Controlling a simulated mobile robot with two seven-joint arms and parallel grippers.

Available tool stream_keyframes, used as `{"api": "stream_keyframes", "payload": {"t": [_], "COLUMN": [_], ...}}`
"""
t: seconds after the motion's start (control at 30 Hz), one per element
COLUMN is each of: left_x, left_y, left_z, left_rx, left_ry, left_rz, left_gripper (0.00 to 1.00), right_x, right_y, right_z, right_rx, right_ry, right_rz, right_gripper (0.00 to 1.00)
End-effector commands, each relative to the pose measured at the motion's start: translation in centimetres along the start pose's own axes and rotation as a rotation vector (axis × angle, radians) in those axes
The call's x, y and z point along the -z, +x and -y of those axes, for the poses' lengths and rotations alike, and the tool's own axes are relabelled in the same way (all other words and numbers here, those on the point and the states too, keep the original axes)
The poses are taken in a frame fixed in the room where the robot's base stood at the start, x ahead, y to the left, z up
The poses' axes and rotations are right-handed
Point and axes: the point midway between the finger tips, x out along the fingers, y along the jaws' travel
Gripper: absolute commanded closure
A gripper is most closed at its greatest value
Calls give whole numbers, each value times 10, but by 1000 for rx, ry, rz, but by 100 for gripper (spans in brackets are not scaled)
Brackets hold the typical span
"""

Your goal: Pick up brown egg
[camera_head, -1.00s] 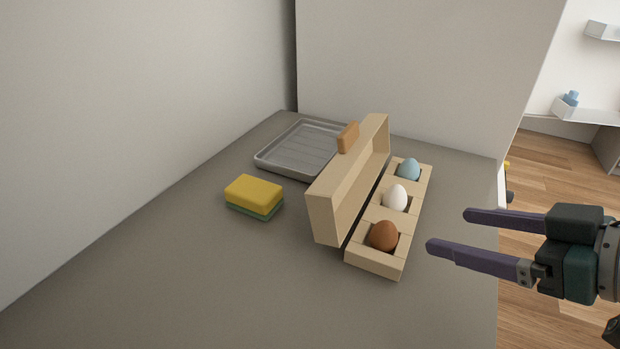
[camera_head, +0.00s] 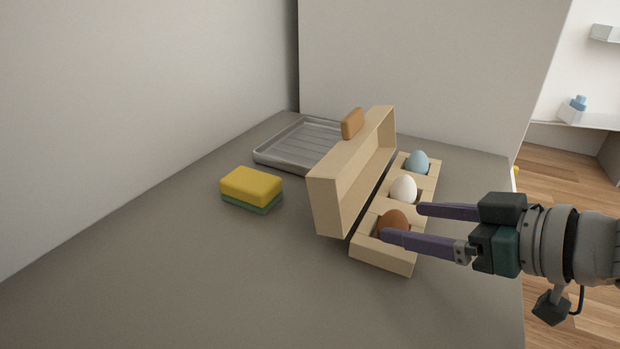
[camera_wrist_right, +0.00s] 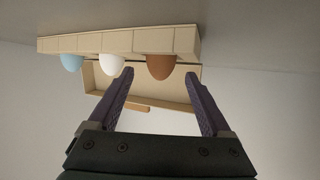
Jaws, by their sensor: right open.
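The brown egg (camera_head: 394,221) sits in the nearest compartment of a tan egg box (camera_head: 384,259) whose lid (camera_head: 352,177) stands open. A white egg (camera_head: 403,188) and a blue egg (camera_head: 418,161) sit in the compartments behind it. My right gripper (camera_head: 402,221) is open and empty, its fingertips reaching in from the right at the brown egg; one finger partly covers the egg in the head view. In the right wrist view the brown egg (camera_wrist_right: 160,66) shows beyond and between the open fingers (camera_wrist_right: 158,78). My left gripper is not in view.
A yellow and green sponge (camera_head: 251,189) lies left of the box. A grey ribbed tray (camera_head: 297,146) stands behind the lid, by the back wall. The counter (camera_head: 230,280) in front is clear; its right edge runs below my right arm.

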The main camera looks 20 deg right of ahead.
Motion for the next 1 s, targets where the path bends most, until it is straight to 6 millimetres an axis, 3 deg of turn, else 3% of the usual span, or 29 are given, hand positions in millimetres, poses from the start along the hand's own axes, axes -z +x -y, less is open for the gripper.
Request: {"api": "stream_keyframes", "payload": {"t": [0.2,0.5,1.0], "left_x": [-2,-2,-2], "left_y": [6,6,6], "left_z": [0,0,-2], "left_rx": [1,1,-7], "left_ry": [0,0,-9], "left_rz": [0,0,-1], "left_gripper": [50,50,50], "right_x": [0,0,0], "right_y": [22,24,24], "right_z": [0,1,1], "right_rx": [0,1,1], "right_ry": [0,1,0], "right_rz": [-1,1,0], "right_gripper": [17,18,73]}}
